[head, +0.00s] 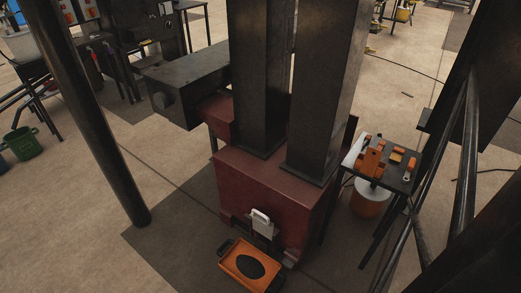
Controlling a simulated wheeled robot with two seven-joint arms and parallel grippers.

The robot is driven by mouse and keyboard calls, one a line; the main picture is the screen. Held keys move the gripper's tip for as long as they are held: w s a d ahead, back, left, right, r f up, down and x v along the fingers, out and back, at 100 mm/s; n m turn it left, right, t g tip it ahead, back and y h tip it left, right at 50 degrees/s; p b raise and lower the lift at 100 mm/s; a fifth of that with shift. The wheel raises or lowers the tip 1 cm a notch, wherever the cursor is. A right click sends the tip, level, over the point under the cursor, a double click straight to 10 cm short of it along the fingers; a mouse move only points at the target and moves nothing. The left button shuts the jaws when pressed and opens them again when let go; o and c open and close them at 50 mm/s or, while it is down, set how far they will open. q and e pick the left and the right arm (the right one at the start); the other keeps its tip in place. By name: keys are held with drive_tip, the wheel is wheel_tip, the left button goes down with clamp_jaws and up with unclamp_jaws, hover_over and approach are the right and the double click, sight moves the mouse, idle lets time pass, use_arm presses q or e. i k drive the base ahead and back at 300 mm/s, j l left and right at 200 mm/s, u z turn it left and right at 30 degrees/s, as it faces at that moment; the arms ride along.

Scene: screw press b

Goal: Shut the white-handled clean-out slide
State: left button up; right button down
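The white handle (260,216) sits at the top of a small grey slide plate (265,230) on the front of the dark red press base (270,195). The plate stands roughly upright and its lower part is close above an orange tray. I cannot tell from here how far the slide is open, as the opening behind it is hidden. The orange tray (228,258) lies on the floor under the slide, with a dark heap in it. Neither of my grippers is in view.
Two dark columns (325,90) rise from the press base. A dark post (105,120) stands left. Dark beams cross the right edge. Floor left of the tray is clear.

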sight(261, 225)
drive_tip(key=k+j+z, duration=0.2)
drive_tip(key=k+j, duration=0.55)
